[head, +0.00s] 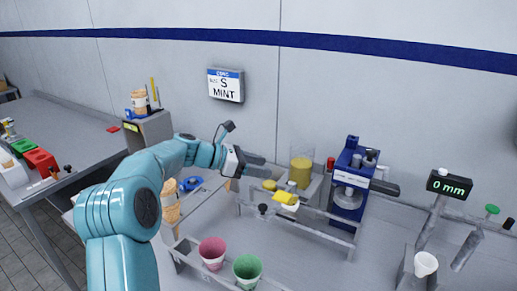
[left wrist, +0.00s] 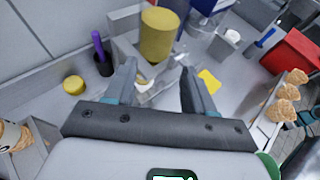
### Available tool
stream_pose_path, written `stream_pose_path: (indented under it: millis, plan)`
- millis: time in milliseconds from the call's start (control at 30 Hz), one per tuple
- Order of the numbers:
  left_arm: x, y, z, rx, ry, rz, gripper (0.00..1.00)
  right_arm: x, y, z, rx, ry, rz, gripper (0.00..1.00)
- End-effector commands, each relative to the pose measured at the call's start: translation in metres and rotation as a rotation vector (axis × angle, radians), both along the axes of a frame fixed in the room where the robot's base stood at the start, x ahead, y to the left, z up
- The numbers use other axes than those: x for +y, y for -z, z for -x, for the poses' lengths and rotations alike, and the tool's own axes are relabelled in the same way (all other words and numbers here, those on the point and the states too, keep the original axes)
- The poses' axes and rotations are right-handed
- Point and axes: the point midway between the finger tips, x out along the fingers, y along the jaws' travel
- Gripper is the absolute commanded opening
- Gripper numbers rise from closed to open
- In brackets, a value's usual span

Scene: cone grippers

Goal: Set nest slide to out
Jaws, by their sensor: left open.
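No part is labelled as the nest slide. A grey rail frame (head: 310,212) on the bench carries a black knob (head: 262,209) and a yellow tab (head: 284,198), and may be it; I cannot tell its position. My left gripper (head: 255,166) is open and empty, above the bench at the rail's back left. In the left wrist view, its fingers (left wrist: 158,72) point toward a yellow cylinder (left wrist: 160,36), with the yellow tab (left wrist: 209,80) near the right finger. My right gripper is not in view.
A blue machine (head: 346,196) with a dark handle stands right of the rails. A display (head: 449,185) reads 0 mm. A pink cup (head: 212,252) and a green cup (head: 247,269) sit in front. Waffle cones (head: 170,202) stand at left. A wall sign (head: 225,85) reads S MINT.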

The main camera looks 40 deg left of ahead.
Motion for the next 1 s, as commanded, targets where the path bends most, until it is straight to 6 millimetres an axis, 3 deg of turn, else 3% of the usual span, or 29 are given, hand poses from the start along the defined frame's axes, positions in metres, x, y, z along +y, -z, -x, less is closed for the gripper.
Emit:
stream_pose_path:
  millis: [100, 300, 767, 1000]
  plan:
    - [0.0, -0.028, 0.0, -0.003, 0.001, -0.003, 0.54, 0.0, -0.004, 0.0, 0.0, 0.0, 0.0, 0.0]
    - [0.0, -0.052, 0.0, 0.0, 0.0, -0.001, 0.54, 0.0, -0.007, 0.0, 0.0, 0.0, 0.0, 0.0]
    - [0.0, -0.056, 0.0, -0.01, 0.009, -0.017, 0.56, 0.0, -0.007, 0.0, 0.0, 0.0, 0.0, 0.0]
    - [-0.001, -0.054, 0.001, -0.119, 0.107, -0.21, 0.56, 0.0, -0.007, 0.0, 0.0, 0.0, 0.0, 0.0]
